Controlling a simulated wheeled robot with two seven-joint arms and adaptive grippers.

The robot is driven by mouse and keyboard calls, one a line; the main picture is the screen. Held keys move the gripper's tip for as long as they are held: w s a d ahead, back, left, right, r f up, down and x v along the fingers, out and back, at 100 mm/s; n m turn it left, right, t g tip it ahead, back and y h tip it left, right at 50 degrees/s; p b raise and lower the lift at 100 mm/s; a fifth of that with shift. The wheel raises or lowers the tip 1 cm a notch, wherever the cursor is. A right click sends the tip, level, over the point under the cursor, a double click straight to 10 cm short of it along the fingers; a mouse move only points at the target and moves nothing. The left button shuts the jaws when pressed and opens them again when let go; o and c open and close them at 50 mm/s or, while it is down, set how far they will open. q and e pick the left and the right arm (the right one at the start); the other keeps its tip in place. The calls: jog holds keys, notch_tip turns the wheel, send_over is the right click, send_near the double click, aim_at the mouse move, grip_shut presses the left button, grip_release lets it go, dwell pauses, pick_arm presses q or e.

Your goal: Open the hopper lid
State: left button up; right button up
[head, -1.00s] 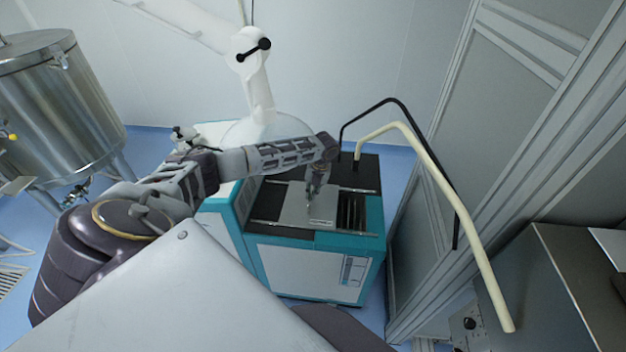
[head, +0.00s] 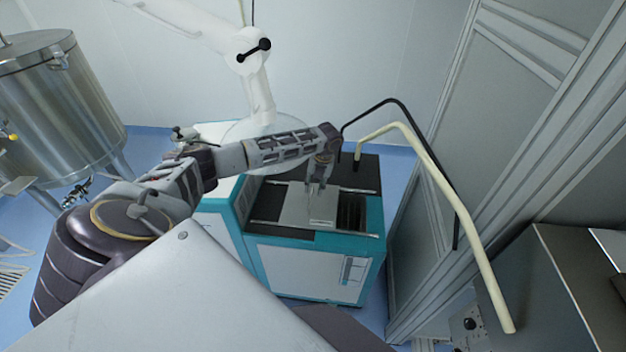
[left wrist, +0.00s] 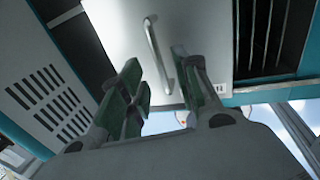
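The hopper lid (head: 296,208) is a flat light-grey plate lying closed on top of the teal and white machine. In the left wrist view the lid (left wrist: 118,22) carries a slim metal bar handle (left wrist: 155,52). My left gripper (head: 317,194) points down over the lid. In the left wrist view its two dark green fingers (left wrist: 155,62) are apart, with the handle showing between them. I cannot tell whether they touch the handle or lid. My right gripper is in neither view.
A dark slotted opening (head: 352,212) lies right of the lid. A bent cream tube (head: 440,180) and black tube (head: 398,104) stand to the right. A white robot arm (head: 258,85) stands behind, and a steel tank (head: 62,105) at the left.

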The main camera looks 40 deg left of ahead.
pick_arm(q)
notch_tip(320, 180, up, 8)
jog(key=d, duration=0.1)
jog(key=shift+w+d, duration=0.15)
jog(key=shift+w, duration=0.3)
jog(key=shift+d, duration=0.1)
